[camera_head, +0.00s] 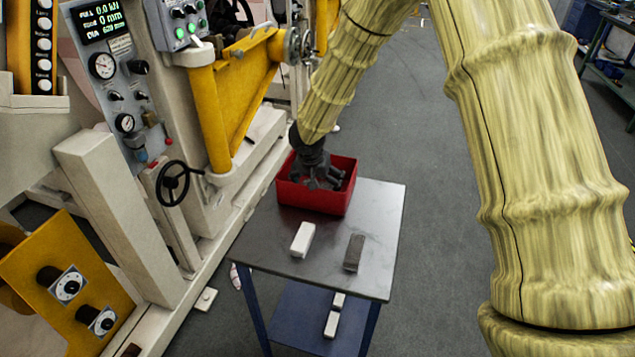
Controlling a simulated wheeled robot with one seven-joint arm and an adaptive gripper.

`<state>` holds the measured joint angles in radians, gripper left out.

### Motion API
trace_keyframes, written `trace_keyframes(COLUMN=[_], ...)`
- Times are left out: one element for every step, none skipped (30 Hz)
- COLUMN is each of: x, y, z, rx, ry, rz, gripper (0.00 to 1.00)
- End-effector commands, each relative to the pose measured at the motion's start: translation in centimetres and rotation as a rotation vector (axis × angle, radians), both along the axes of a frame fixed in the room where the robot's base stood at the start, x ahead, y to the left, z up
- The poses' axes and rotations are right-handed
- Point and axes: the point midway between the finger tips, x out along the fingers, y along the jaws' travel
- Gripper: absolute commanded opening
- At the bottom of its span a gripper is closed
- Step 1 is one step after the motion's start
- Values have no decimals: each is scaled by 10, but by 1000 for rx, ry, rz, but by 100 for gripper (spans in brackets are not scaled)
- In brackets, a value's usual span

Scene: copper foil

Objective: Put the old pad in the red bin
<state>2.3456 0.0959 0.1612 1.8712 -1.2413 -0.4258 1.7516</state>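The red bin (312,199) stands at the far end of a small metal-topped table. My gripper (326,184) reaches down over the bin, with its fingers at about the level of the rim. The fingers look spread apart, and I see nothing between them. A grey, darker pad (354,252), which looks like the old pad, lies on the tabletop in front of the bin, apart from my gripper. A white, cleaner pad (302,239) lies to its left. Part of the bin's inside is hidden by my gripper.
The table (260,245) has bare top around the pads. Two small white blocks (331,324) rest on its blue lower shelf (300,325). A large machine with a handwheel (173,183) stands close on the left. Open grey floor lies to the table's right.

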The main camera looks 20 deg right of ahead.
Motion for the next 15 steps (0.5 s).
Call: trace_keyframes(x=[0,-1,-2,-3,-4,-6,-8,-9,-11,-13,-14,-16,-18,-19,-21], y=[1,1,2,3,4,5,6,7,8,9,10,11,12,13,15], z=[4,6,11,14,18,23,27,31,37,41,45,51,55,60,65], rx=[0,0,-1,-1,0,-1,0,-1,-1,-1,-2,-2,-1,-1,0], ry=[-1,-2,-3,-3,-2,-3,-4,-3,-3,-3,-2,-2,-3,-3,-2], rz=[0,0,0,-1,-1,0,0,-1,1,-1,0,0,0,0,0], gripper=[100,100,100,100,100,100,100,100,100,100,100,100,100,100,100])
